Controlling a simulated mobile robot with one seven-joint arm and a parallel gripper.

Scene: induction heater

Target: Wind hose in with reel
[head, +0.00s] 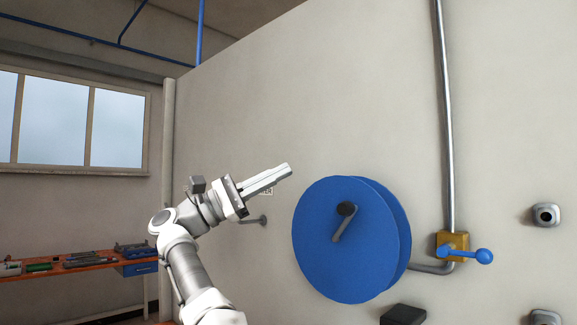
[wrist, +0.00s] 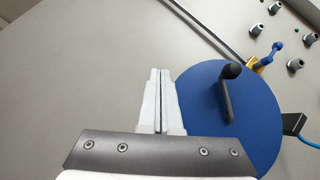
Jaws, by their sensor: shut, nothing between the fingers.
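A large blue hose reel (head: 340,260) is mounted on the wall right of the middle in the head view. It also shows at the right of the wrist view (wrist: 250,130). A grey crank arm with a dark knob (head: 346,209) sits on its front face; the knob (wrist: 232,71) stands out toward the camera in the wrist view. My gripper (head: 288,170) is shut and empty, up and left of the reel in the head view. In the wrist view its fingers (wrist: 159,72) lie left of the crank, apart from it. Little of the hose shows.
A metal pipe (head: 446,120) runs down the wall to a yellow valve with a blue lever (head: 480,256) right of the reel. A dark box (head: 403,315) is below the reel. Round wall fittings (head: 545,215) are at far right. A workbench with tools (head: 80,262) stands at left.

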